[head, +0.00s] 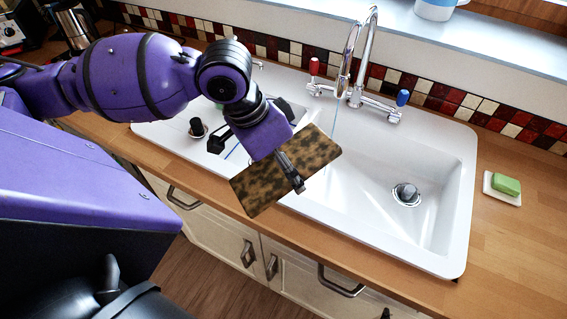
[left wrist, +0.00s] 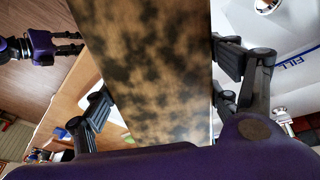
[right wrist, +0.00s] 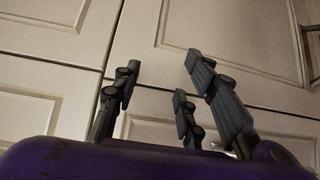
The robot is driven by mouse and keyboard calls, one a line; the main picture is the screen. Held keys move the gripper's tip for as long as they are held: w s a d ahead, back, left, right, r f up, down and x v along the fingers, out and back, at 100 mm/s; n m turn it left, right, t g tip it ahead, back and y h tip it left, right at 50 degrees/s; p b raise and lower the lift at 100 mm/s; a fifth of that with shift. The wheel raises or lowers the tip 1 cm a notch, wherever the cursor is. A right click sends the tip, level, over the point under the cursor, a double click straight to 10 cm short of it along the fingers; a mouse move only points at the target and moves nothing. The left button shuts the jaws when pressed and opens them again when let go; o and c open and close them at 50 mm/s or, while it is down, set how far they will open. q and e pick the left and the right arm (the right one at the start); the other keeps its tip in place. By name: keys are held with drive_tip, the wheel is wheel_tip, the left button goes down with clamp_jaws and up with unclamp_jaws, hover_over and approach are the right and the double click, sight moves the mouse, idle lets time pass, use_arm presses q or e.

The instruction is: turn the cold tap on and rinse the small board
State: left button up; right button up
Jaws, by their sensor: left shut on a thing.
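The small board (head: 316,152), brown with dark blotches, is tilted over the sink's front edge. My left gripper (head: 288,170) is shut on it; the board also fills the middle of the left wrist view (left wrist: 160,70). The cold tap's blue handle (head: 402,97) is at the right of the chrome tap (head: 357,97), and the red handle (head: 314,67) is at its left.
The white sink (head: 458,190) has a right basin with a drain (head: 406,194) and a blue fill line marked in the left wrist view (left wrist: 295,64). Green soap (head: 506,184) lies on a white dish at right. Cabinet doors (right wrist: 230,30) face my right gripper.

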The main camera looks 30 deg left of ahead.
sight(287, 151)
use_arm(q)
drive_tip(key=shift+w, duration=0.55)
drive_tip(key=w, duration=0.1)
drive_tip(key=w+f+b, duration=0.1)
drive_tip(key=shift+w+f+b, duration=0.1)
drive_tip(key=shift+w+b, duration=0.2)
drive_tip(key=w+b, duration=0.1)
drive_tip(key=w, duration=0.1)
drive_tip(key=w+b, duration=0.1)
drive_tip(key=w, duration=0.1)
drive_tip(key=shift+f, duration=0.4)
drive_tip(key=w, duration=0.5)
drive_tip(key=shift+w+f+b, duration=0.1)
drive_tip(key=shift+f+b, duration=0.1)
drive_tip(key=shift+b, duration=0.2)
use_arm(e)
drive_tip(key=shift+g, duration=0.3)
drive_tip(key=f, duration=0.1)
drive_tip(key=s+f, duration=0.1)
drive_tip(key=f, duration=0.1)
drive_tip(key=s+d+f, duration=0.1)
drive_tip(key=shift+s+d+f, duration=0.1)
drive_tip(key=shift+s+f, duration=0.1)
drive_tip(key=shift+s, duration=0.05)
drive_tip(key=shift+d, duration=0.15)
use_arm(q)
drive_tip(key=shift+d, duration=0.1)
